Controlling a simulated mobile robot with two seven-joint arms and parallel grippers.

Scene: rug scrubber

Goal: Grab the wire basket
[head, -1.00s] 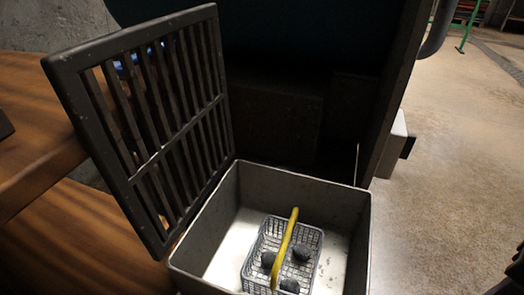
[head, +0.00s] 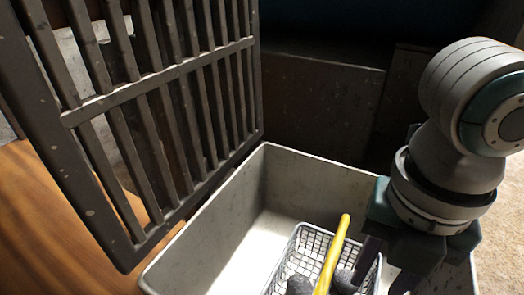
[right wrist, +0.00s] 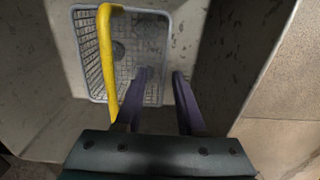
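The wire basket (head: 312,243) is a grey mesh with a yellow handle (head: 333,255) standing over it. It sits inside a grey metal bin and holds dark round lumps. It also shows in the right wrist view (right wrist: 150,38), with the handle on the left. My right gripper (right wrist: 161,76) is open and empty, with its purple fingers over the basket's near right part. The handle is left of both fingers, not between them. In the head view my right gripper (head: 384,270) is at the basket's right side. My left gripper is not in view.
The bin (head: 215,235) has high walls around the basket; its right wall is close to my right gripper. A dark slatted grate (head: 150,85) stands upright at the left. A wooden surface (head: 50,220) lies beyond it. Dark panels (head: 320,105) stand behind the bin.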

